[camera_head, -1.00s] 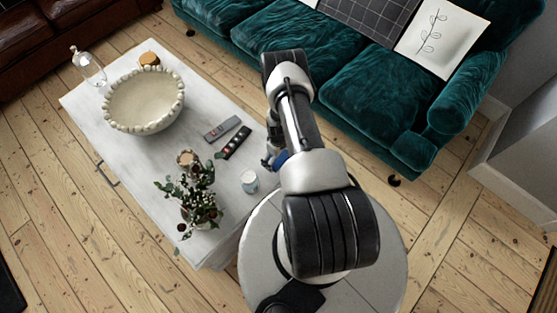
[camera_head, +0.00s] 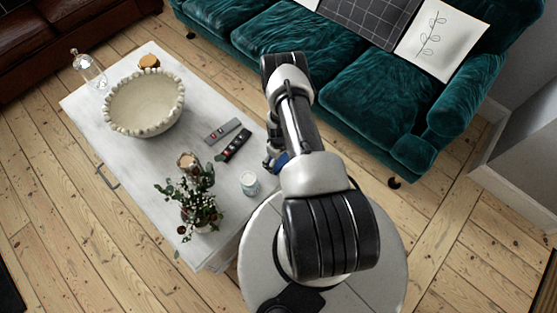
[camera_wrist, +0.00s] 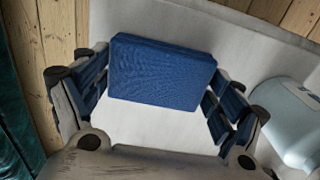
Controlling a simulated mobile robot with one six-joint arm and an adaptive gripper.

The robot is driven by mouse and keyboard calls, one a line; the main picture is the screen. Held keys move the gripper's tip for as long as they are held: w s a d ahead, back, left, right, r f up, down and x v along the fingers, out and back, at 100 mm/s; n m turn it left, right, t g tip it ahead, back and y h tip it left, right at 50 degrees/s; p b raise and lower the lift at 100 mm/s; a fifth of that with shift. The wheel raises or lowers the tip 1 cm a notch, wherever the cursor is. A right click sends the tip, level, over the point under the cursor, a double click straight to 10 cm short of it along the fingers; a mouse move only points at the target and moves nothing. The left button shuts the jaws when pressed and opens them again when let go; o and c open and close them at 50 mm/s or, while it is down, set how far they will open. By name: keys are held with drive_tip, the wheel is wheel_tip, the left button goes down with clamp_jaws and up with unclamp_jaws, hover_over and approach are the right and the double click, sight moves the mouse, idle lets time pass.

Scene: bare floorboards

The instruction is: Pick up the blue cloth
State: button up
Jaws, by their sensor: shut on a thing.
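The blue cloth (camera_wrist: 160,72) is a folded, thick rectangular block with a textured surface. In the wrist view it sits between the two fingers of my gripper (camera_wrist: 155,78), which is shut on it, one finger at each short end. The white table top shows behind and below the cloth; I cannot tell whether the cloth still touches it. In the head view my gripper (camera_head: 274,157) is at the table's right edge, mostly hidden by my arm, with a little blue showing.
The white table (camera_head: 150,190) carries a beaded bowl (camera_head: 145,103), two remotes (camera_head: 222,130), a potted plant (camera_head: 198,205), a glass candle (camera_head: 249,183) and a glass dome (camera_head: 90,68). A green sofa (camera_head: 375,100) stands close at the right. Floorboards at the left are clear.

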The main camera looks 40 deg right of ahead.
wheel_tip(320, 180, up, 20)
drive_tip(key=p, duration=0.6)
drive_tip(key=shift+f, duration=0.1)
